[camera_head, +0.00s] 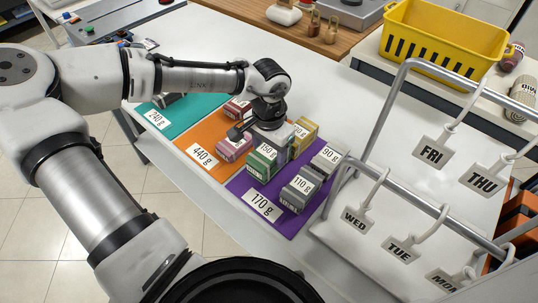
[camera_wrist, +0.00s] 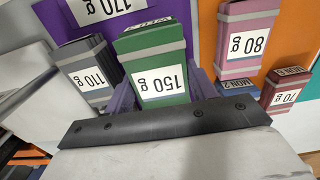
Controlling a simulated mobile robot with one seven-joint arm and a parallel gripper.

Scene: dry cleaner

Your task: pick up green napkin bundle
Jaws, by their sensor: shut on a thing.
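The green napkin bundle (camera_head: 262,160) carries a "150 g" label and a pale band. In the head view it is at the border of the orange and purple mats, under the end of my arm. In the wrist view the green bundle (camera_wrist: 155,65) stands between the two purple-grey fingers of my gripper (camera_wrist: 158,95). My gripper is shut on it, one finger against each side. The gripper's fingers are mostly hidden in the head view. I cannot tell whether the bundle is clear of the mat.
Close by are grey bundles of 110 g (camera_head: 300,188) and 90 g (camera_head: 327,160), a pink bundle (camera_head: 234,147) and a yellow bundle (camera_head: 304,134). A metal rack with day tags (camera_head: 433,150) stands right. A yellow basket (camera_head: 445,42) is behind. The white table's middle is clear.

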